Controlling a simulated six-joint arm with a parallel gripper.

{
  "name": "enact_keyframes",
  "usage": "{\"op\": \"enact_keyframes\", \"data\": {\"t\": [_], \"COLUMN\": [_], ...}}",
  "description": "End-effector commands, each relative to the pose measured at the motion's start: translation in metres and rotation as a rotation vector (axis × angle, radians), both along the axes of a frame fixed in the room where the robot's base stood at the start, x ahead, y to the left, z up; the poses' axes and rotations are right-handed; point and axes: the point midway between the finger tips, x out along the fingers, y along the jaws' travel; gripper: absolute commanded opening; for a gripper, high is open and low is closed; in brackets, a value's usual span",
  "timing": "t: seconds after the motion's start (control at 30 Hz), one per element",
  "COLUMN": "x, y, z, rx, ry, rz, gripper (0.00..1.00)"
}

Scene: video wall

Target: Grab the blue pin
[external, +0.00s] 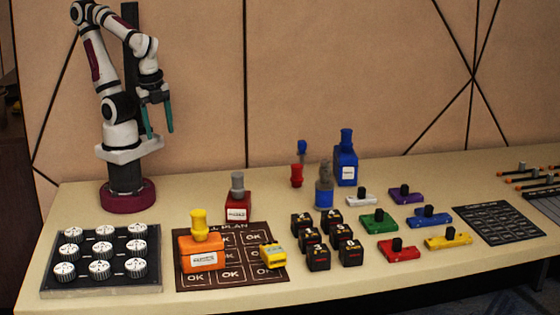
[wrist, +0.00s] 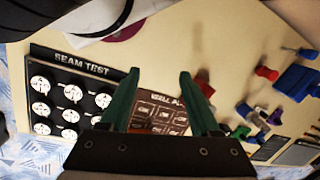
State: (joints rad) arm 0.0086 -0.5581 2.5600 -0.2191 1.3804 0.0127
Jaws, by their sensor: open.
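My gripper (external: 158,130) is open and empty, high over the left part of the table. Its teal fingers show spread apart in the wrist view (wrist: 159,75). A small blue pin-like piece (external: 302,147) is at the back of the table, just behind a red pin (external: 297,175). Another blue pin (external: 347,137) stands upright on top of a blue labelled box (external: 347,168). Both lie well to the right of my gripper. In the wrist view the blue box (wrist: 296,82) and red pin (wrist: 267,73) show at the upper right.
A dial panel (external: 46,284) stands at the left front. A brown plan board (external: 270,235) carries an orange box (external: 200,253) with a yellow pin. A red box (external: 237,210) and a blue block with a grey pin (external: 324,172) stand nearby. Black cubes and coloured sliders fill the middle right.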

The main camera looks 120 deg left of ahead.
Motion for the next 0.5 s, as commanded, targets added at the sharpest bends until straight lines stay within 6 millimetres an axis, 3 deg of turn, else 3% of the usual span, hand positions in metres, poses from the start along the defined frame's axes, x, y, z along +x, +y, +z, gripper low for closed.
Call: {"op": "enact_keyframes", "data": {"t": [0.1, 0.33, 0.43, 0.5], "x": [0.0, 0.003, 0.034, 0.074], "y": [0.0, 0.001, 0.016, 0.047], "z": [0.0, -0.001, -0.012, -0.028], "rx": [0.0, 0.0, -0.001, 0.007], "ry": [0.0, -0.006, -0.084, -0.201], "rz": [0.0, 0.01, 0.116, 0.245], "gripper": [0.69, 0.69, 0.69, 0.69]}}
